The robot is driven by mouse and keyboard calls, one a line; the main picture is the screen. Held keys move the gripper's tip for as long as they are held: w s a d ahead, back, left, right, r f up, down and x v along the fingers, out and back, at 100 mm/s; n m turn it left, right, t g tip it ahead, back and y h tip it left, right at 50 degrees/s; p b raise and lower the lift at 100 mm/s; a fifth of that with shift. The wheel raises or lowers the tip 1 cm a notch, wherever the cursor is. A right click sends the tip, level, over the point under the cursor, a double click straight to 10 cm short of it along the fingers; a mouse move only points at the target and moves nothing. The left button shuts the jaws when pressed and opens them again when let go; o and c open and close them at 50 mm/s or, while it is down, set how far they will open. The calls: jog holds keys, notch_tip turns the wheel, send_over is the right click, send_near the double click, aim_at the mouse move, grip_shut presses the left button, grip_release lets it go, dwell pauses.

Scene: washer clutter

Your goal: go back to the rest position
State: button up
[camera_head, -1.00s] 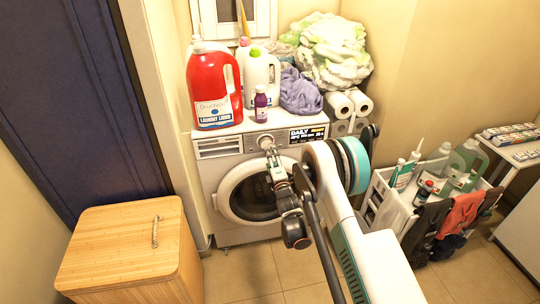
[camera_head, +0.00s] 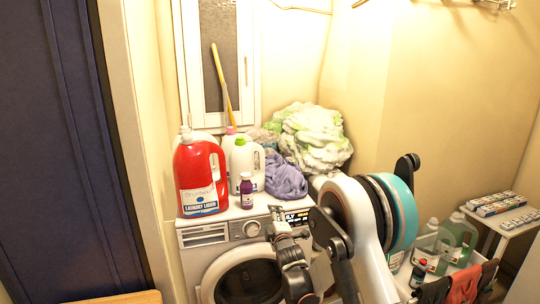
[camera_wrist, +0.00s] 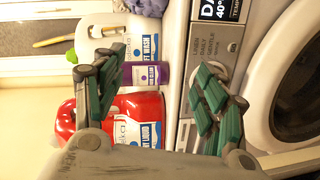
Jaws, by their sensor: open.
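My gripper (camera_wrist: 168,95) is open and empty in the wrist view, its two green-padded fingers spread apart. In the head view my gripper (camera_head: 278,212) is small, in front of the washing machine's (camera_head: 243,262) upper front, near the control panel. My arm crosses the right half of the head view and hides part of the washer and what lies behind. The washer's round door (camera_head: 247,283) looks closed. The wrist view is turned sideways, with the washer panel (camera_wrist: 213,40) and door on its right.
On the washer stand a red detergent jug (camera_head: 200,178), a white jug (camera_head: 245,166), a purple bottle (camera_head: 246,190), a purple cloth (camera_head: 286,179) and a plastic-wrapped bundle (camera_head: 316,138). A bottle caddy (camera_head: 407,270) and a side shelf (camera_head: 512,221) stand at the right.

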jog(key=s+d+r+m+g+h, duration=0.2)
jog(key=s+d+r+m, duration=0.4)
jog(key=r, duration=0.5)
jog(key=s+d+r+m+g, duration=0.1)
jog(key=s+d+r+m, duration=0.2)
jog(key=s, duration=0.4)
jog(key=s+d+r+m+g, duration=0.1)
jog(key=s+d+r, duration=0.25)
jog(key=s, duration=0.35)
jog(key=s+d+f+m+g, duration=0.1)
jog(key=s+d+m, duration=0.1)
jog(key=s, duration=0.8)
jog(key=s+d+f+m+g+h, duration=0.1)
jog(key=s+d+f+m+g, duration=0.1)
jog(key=s, duration=0.8)
jog(key=s+d+f+m+g, duration=0.1)
jog(key=s+m, duration=0.3)
jog(key=s, duration=0.6)
jog(key=shift+d+f+g, duration=0.25)
jog(key=shift+d+g, duration=0.35)
jog(key=shift+d, duration=0.2)
jog(key=shift+s, duration=0.1)
